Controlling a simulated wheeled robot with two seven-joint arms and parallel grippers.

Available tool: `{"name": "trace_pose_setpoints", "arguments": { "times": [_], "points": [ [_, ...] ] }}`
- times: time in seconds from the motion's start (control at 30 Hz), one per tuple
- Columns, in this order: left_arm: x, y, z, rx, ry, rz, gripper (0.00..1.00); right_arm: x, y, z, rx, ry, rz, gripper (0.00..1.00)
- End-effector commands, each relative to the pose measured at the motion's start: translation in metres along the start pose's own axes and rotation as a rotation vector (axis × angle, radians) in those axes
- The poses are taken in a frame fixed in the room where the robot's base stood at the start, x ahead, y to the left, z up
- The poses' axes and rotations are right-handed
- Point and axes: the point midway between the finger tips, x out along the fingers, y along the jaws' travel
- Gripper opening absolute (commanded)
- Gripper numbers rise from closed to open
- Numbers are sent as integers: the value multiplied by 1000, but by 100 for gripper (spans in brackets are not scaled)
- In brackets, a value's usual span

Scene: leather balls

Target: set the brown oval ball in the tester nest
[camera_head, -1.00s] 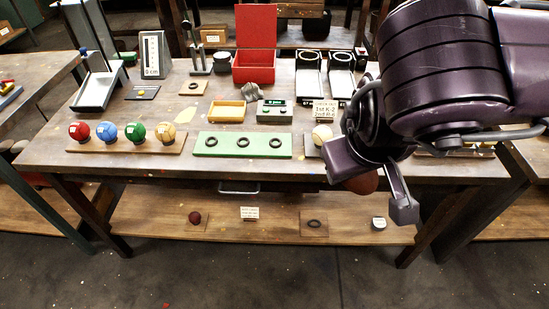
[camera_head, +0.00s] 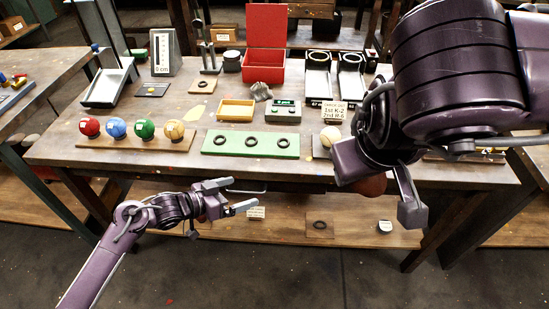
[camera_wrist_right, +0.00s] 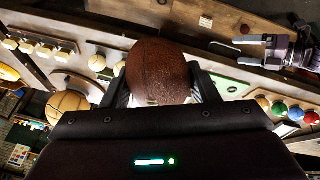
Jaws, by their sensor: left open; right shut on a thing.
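The brown oval ball (camera_wrist_right: 157,72) is gripped between the fingers of my right gripper (camera_wrist_right: 157,88) in the wrist view. In the head view the ball (camera_head: 373,186) shows partly under that gripper (camera_head: 379,188), at the table's front edge. My left gripper (camera_head: 232,195) is open and empty in front of the table, below the front edge. Two white stands with black rings, a left one (camera_head: 317,82) and a right one (camera_head: 350,82), are at the back right. I cannot tell which thing is the tester nest.
A wooden strip (camera_head: 112,141) holds red, blue, green and tan balls. A green board (camera_head: 250,144) has three black rings. A pale ball (camera_head: 329,136) sits beside my right gripper. An open red box (camera_head: 266,45) and a yellow tray (camera_head: 236,110) stand behind.

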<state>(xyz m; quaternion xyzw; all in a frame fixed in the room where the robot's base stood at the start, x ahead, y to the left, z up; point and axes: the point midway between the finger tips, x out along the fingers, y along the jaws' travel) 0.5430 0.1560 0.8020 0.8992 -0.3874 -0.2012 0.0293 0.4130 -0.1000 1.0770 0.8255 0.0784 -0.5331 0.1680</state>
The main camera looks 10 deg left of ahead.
Motion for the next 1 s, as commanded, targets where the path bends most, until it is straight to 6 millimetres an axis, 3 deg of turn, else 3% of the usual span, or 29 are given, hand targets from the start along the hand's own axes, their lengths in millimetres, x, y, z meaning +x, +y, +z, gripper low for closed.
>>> {"name": "trace_pose_setpoints", "arguments": {
  "times": [0.03,0.2,0.4,0.5,0.63,0.8,1.0],
  "points": [
    [-4,11,-30,42,30,42,100,0,0,0,0,1,0,29],
    [-19,64,-115,151,125,211,100,0,0,0,0,1,0,29],
    [-49,145,-186,265,201,443,100,0,0,0,0,1,0,29],
    [-66,181,-204,305,213,548,100,0,0,0,0,1,0,29],
    [-83,214,-215,336,212,647,100,0,0,0,0,1,0,29],
    [-91,233,-218,348,209,704,100,0,0,0,0,1,0,29],
    [-75,250,-221,348,212,709,100,0,0,0,0,1,0,29]
  ]
}}
